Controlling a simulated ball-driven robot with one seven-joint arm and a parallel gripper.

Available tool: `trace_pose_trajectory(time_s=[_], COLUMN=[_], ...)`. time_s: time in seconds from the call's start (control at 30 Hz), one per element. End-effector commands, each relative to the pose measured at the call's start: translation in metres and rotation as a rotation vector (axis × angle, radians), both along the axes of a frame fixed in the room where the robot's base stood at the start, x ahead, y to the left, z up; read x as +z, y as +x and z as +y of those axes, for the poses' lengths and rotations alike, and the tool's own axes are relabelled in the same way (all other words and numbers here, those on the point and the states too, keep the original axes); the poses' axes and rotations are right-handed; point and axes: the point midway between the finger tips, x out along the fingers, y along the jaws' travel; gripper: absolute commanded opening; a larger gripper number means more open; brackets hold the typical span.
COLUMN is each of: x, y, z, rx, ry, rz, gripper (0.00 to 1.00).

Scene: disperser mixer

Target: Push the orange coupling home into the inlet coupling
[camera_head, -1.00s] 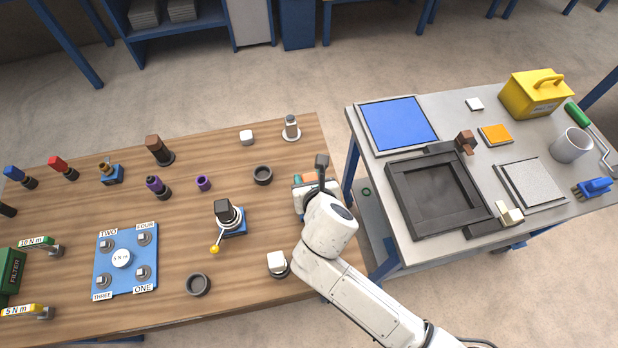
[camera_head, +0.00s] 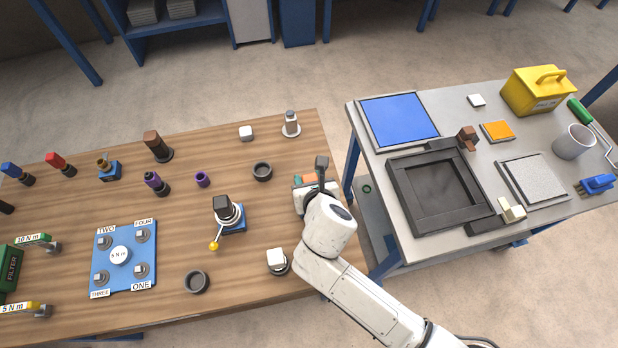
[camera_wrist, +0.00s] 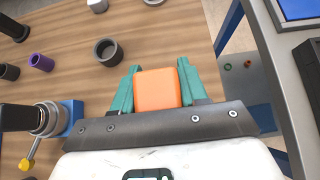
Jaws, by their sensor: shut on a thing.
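The orange coupling (camera_wrist: 157,91) shows in the wrist view as a rounded orange block between the teal fingers of my gripper (camera_wrist: 158,68). The fingers are shut on its two sides. In the head view my gripper is over the table's right end, mostly hidden by my wrist, and a bit of the orange coupling (camera_head: 308,178) shows beside it. I cannot tell for sure which part is the inlet coupling. A valve-like fitting on a blue base with a yellow-knobbed lever (camera_head: 228,213) stands left of my gripper, apart from the orange coupling.
Dark rings (camera_head: 262,172) and (camera_head: 196,281), a purple ring (camera_head: 202,180) and a white-topped part (camera_head: 277,260) stand on the wooden table. A blue numbered plate (camera_head: 124,275) lies left. A gap separates it from the grey table (camera_head: 465,140) with a black frame (camera_head: 405,205).

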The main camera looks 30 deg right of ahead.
Motion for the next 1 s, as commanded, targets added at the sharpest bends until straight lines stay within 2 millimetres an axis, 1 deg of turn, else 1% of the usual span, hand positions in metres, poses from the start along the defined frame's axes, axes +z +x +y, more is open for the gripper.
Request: trace_pose_trajectory(time_s=[0.77, 0.8, 1.0], x=[-0.018, -0.018, -0.017], y=[0.0, 0.0, 0.0], z=[0.0, 0.0, 0.0], rx=[0.001, 0.001, 0.001], ry=[-0.001, -0.001, -0.001], rz=[-0.002, -0.002, -0.001], gripper=[0.04, 0.44, 0.63])
